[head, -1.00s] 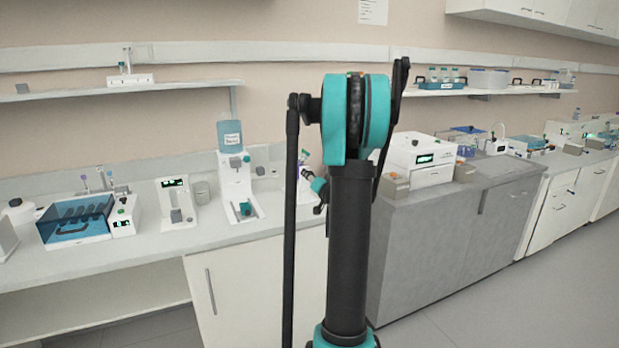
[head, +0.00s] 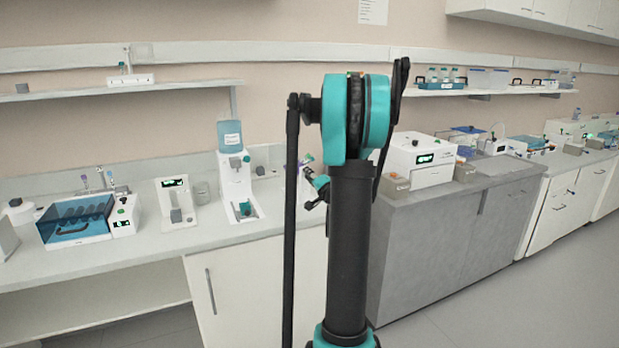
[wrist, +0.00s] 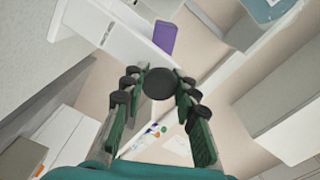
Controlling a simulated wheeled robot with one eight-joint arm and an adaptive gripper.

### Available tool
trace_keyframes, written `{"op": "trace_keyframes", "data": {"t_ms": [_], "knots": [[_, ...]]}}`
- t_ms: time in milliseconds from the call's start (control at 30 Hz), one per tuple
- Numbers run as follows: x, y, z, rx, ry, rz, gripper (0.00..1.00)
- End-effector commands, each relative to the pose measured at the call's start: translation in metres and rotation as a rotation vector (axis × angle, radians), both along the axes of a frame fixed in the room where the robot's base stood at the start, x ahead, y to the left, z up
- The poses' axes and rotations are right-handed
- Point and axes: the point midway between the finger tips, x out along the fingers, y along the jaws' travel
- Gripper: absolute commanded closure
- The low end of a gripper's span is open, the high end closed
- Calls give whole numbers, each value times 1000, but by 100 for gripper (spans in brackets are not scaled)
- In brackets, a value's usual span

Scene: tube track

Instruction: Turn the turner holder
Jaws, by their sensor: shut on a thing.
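In the wrist view, my gripper (wrist: 160,85) has its two dark green fingers closed around a dark round piece (wrist: 159,83), seen end-on between the fingertips. I cannot tell whether this piece is part of the turner holder. A purple block (wrist: 164,37) beside a white body lies just beyond the fingertips. In the head view, a little purple (head: 305,160) shows left of my arm. A small teal and black part of my wrist shows below it, and the fingers are mostly hidden by my arm.
The white bench carries a blue-lidded box (head: 75,222), a small white device (head: 176,203) and a dispenser with a blue bottle (head: 230,136). A grey cabinet (head: 440,240) stands right of my arm with a white instrument (head: 420,152) on it. The floor at right is clear.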

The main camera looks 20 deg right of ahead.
Motion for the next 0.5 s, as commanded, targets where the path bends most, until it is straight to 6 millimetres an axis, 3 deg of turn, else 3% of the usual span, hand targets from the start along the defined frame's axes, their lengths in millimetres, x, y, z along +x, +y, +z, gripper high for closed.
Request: {"op": "trace_keyframes", "data": {"t_ms": [500], "knots": [[0,-1,0,257,9,-1,100]]}}
